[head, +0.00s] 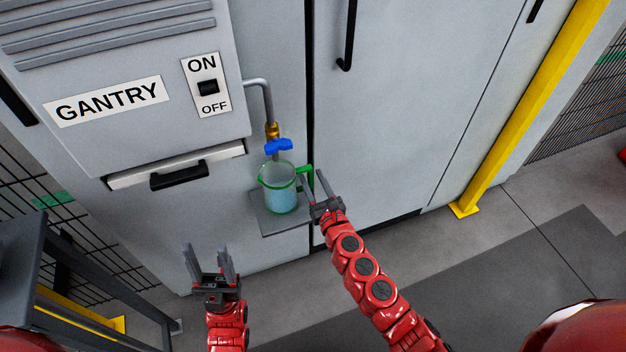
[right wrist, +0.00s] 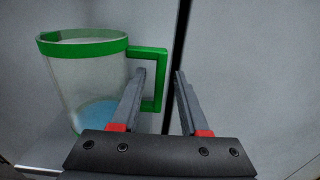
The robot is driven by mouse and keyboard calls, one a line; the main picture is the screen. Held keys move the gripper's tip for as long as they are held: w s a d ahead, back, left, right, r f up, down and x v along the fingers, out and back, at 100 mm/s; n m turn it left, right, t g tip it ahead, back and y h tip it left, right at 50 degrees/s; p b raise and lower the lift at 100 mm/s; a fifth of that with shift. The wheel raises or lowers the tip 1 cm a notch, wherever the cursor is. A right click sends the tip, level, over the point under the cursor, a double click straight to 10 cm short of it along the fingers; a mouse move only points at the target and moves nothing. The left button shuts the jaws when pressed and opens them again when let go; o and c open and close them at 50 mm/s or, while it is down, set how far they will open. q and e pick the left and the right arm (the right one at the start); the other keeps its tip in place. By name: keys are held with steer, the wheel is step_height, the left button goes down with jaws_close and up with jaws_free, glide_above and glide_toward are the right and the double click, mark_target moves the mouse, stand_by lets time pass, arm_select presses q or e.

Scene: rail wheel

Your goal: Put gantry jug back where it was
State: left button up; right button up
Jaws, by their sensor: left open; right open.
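The gantry jug (head: 278,190) is clear with a green rim and green handle and holds some bluish liquid. It stands upright on a small grey shelf (head: 268,228) under a tap with a blue lever (head: 278,146). In the right wrist view the jug (right wrist: 90,80) is at the left, its handle (right wrist: 158,78) towards my gripper. My left gripper (head: 208,262) is open and empty, lower left of the shelf.
A grey cabinet carries a GANTRY label (head: 108,101), an ON/OFF switch (head: 207,87) and a black-handled drawer (head: 178,175). A grey door with a black handle (head: 348,40) is right of the jug. A yellow post (head: 520,110) stands further right. A dark frame (head: 70,270) is at lower left.

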steer(key=shift+r, duration=0.2)
steer(key=v, duration=1.2)
steer(key=shift+b, duration=0.4)
